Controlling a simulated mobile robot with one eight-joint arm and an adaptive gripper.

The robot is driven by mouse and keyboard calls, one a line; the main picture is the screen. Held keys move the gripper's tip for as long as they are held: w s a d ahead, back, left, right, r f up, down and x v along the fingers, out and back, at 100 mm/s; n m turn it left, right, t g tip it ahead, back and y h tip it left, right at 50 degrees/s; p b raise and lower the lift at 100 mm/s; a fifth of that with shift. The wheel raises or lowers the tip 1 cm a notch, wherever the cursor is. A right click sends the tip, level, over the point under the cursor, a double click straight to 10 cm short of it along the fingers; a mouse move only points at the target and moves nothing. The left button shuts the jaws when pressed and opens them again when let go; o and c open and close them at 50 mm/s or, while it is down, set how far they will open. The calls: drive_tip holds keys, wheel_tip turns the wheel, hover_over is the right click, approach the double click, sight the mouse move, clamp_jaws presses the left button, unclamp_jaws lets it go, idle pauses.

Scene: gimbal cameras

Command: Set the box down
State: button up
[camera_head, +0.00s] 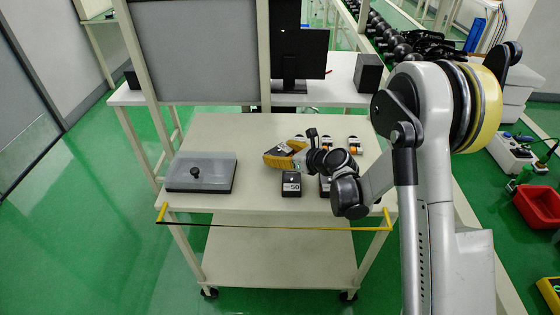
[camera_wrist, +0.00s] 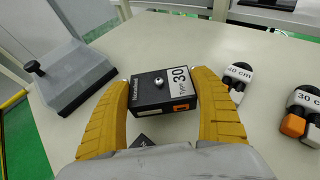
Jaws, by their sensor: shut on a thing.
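My gripper (camera_head: 284,156) is over the middle of the cart's cream top (camera_head: 230,130). In the wrist view, its two yellow fingers (camera_wrist: 160,82) are shut on the sides of a black box (camera_wrist: 150,95). The box has a white label reading "Type 30", a silver knob on top and an orange mark. In the head view the fingers mostly hide this box. The gap between its underside and the cart top cannot be judged. A second black box (camera_head: 291,186), labelled "50", stands on the cart just in front of my gripper.
A grey case with a black knob (camera_head: 203,172) sits at the cart's left; it also shows in the wrist view (camera_wrist: 70,75). Small parts labelled "40 cm" (camera_wrist: 236,78) and "30 cm" (camera_wrist: 303,112) lie to the right. A yellow-ended rail (camera_head: 378,228) runs along the front.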

drive_tip(key=shift+f+b, duration=0.4)
drive_tip(key=shift+f, duration=0.85)
drive_tip(key=shift+f, duration=0.2)
drive_tip(key=o, duration=1.3)
drive_tip(key=shift+r, duration=0.1)
